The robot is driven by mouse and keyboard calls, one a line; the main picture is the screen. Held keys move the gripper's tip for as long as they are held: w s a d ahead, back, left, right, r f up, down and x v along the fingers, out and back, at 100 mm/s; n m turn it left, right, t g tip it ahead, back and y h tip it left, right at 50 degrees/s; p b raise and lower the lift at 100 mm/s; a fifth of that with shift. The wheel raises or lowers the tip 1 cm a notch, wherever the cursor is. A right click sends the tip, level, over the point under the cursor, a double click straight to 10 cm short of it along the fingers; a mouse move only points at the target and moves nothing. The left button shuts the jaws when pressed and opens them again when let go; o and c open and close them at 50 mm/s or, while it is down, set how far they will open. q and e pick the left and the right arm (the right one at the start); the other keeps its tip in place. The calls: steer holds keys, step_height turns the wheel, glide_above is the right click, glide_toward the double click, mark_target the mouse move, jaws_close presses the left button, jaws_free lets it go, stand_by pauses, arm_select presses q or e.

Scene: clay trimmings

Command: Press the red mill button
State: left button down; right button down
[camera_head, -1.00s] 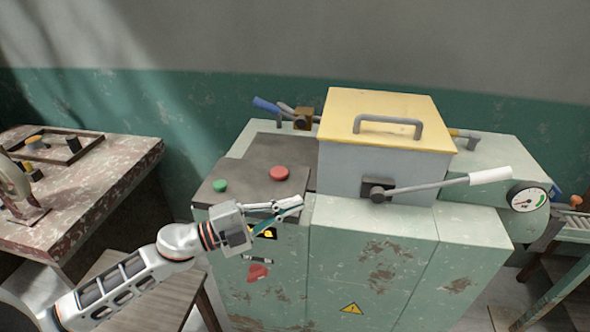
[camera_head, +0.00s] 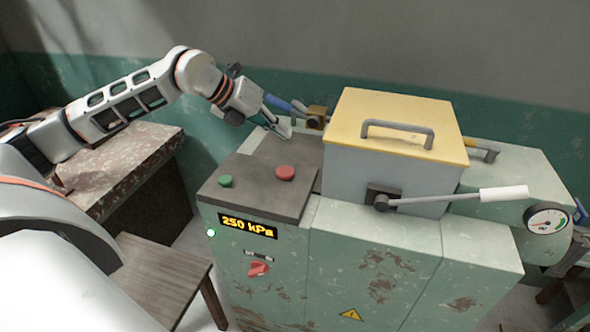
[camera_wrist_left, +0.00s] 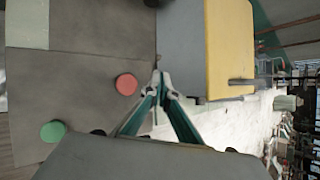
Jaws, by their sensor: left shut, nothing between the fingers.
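The red mill button (camera_head: 285,173) is a round red cap on the dark top panel (camera_head: 258,195) of the green machine, to the right of a green button (camera_head: 225,181). My left gripper (camera_head: 284,132) is shut and empty. It is behind and above the red button in the head view, apart from it, near the panel's far edge. In the left wrist view the red button (camera_wrist_left: 126,84) lies left of my shut fingertips (camera_wrist_left: 160,78), and the green button (camera_wrist_left: 53,131) is lower left. My right gripper is not in view.
A yellow-lidded box (camera_head: 395,125) with a handle stands right of the panel. A white-tipped lever (camera_head: 503,193) sticks out at its front. A blue-handled valve (camera_head: 276,103) is close to my left gripper. The machine's display (camera_head: 247,226) reads 250 kPa. A wooden stool (camera_head: 160,280) stands at left.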

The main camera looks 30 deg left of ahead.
mark_target(282, 171)
arm_select(q)
steer(key=shift+a, duration=0.1)
stand_by(0.3)
step_height(282, 171, down, 9)
steer(key=b, duration=0.6)
steer(key=shift+r, duration=0.1)
stand_by(0.4)
stand_by(0.8)
steer(key=shift+f+b, duration=0.4)
steer(key=shift+b, duration=0.05)
stand_by(0.3)
